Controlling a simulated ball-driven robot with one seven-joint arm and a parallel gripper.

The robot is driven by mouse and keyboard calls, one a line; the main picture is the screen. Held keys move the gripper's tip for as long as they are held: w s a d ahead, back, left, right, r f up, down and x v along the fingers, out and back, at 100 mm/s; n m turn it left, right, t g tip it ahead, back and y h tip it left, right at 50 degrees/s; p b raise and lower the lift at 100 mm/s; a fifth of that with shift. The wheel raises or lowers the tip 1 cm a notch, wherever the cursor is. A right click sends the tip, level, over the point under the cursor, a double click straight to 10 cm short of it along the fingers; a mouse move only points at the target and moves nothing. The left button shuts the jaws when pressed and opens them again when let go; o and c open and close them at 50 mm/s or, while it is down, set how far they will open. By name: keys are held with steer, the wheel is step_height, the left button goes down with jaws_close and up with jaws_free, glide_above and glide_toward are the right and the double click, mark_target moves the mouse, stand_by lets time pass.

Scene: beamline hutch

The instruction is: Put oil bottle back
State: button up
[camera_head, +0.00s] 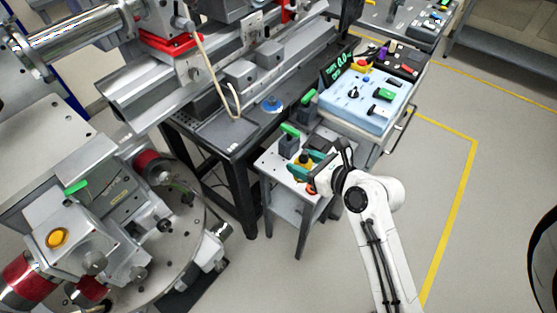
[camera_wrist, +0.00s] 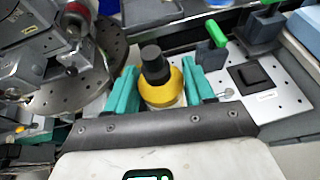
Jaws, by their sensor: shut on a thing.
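The oil bottle (camera_wrist: 163,88), yellow with a black cap, stands upright between the two teal fingers of my gripper (camera_wrist: 160,76) in the wrist view. My gripper is shut on it. In the head view the bottle (camera_head: 305,160) shows as a small yellow patch at my gripper (camera_head: 309,168), above the small side stand with a pale perforated top (camera_head: 272,166). The stand top (camera_wrist: 290,97) lies to the right in the wrist view, with a black square piece (camera_wrist: 250,78) and a small label. The bottle's base is hidden, so I cannot tell whether it touches the stand.
A green-handled tool (camera_head: 290,136) stands in a grey block on the stand, close behind the bottle. A pale blue control cart (camera_head: 362,108) is on the right. A dark bench (camera_head: 232,138) lies behind. A round perforated stage (camera_head: 178,238) is at left.

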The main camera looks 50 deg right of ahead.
steer(key=w+d+f, duration=0.1)
steer(key=w+f, duration=0.2)
steer(key=w, duration=0.1)
steer(key=w+d+f, duration=0.2)
steer(key=w+f, duration=0.1)
steer(key=w, duration=0.1)
steer(key=w+d+f+b, duration=0.1)
steer(key=w+f, duration=0.2)
steer(key=w, duration=0.1)
steer(key=shift+w+d+f, duration=0.15)
steer(key=shift+w+f, duration=0.05)
steer(key=shift+f, duration=0.05)
steer(key=shift+f+b, duration=0.3)
steer(key=shift+f, duration=1.25)
steer(key=shift+f, duration=0.1)
steer(key=o, duration=0.9)
